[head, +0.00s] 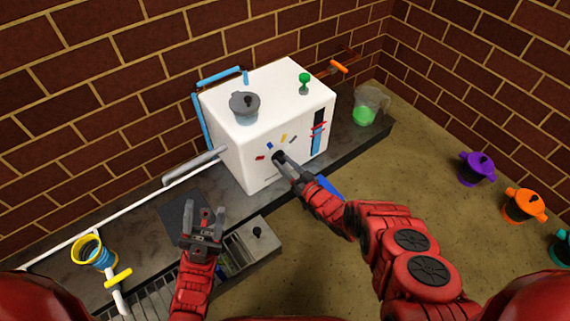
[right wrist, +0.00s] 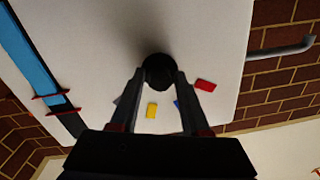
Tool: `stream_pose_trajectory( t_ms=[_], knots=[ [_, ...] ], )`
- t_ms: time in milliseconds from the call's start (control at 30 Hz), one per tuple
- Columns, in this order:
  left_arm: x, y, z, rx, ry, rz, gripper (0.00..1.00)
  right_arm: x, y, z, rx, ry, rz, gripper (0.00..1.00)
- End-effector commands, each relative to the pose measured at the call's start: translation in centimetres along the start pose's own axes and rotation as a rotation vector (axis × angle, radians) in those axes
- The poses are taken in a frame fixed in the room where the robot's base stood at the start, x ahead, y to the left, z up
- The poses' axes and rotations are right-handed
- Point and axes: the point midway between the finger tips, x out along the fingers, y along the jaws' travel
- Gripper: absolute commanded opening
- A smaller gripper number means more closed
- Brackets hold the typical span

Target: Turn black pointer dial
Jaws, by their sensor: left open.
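The black pointer dial (head: 279,156) is on the front face of the white box (head: 252,160). It shows as a dark round knob (right wrist: 159,72) in the right wrist view, and its pointer cannot be made out. My right gripper (head: 285,163) is at the dial, with its fingertips (right wrist: 160,82) on either side of the knob and seemingly touching it. My left gripper (head: 205,216) is open and empty above the dark counter, left of and below the box.
Coloured marks, including a yellow one (right wrist: 152,110) and a red one (right wrist: 205,85), surround the dial. A grey pot (head: 244,107) and a green knob (head: 304,84) are on the box top. A jug of green liquid (head: 367,107) stands to the right.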

Motion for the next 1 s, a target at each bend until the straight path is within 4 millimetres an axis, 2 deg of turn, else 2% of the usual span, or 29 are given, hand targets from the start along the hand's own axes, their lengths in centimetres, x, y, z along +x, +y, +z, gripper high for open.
stream_pose_trajectory(
  t_ms=[33,233,667,1000],
  knots=[
    [0.0,0.0,0.0,0.0,0.0,0.0,0.5,0.0,0.0,0.0,0.0,0.0,0.0,0.36],
    [0.0,0.0,0.0,0.0,0.0,0.0,0.5,0.0,0.0,0.0,0.0,0.0,0.0,0.0],
    [0.5,-0.3,-0.1,0.003,0.0,-0.009,0.5,0.0,0.0,-0.1,-0.042,-0.003,0.001,0.0],
    [1.7,-1.4,-0.5,0.016,0.002,-0.047,0.5,0.0,-0.1,-0.1,-0.271,-0.013,0.003,0.0]
  ],
)
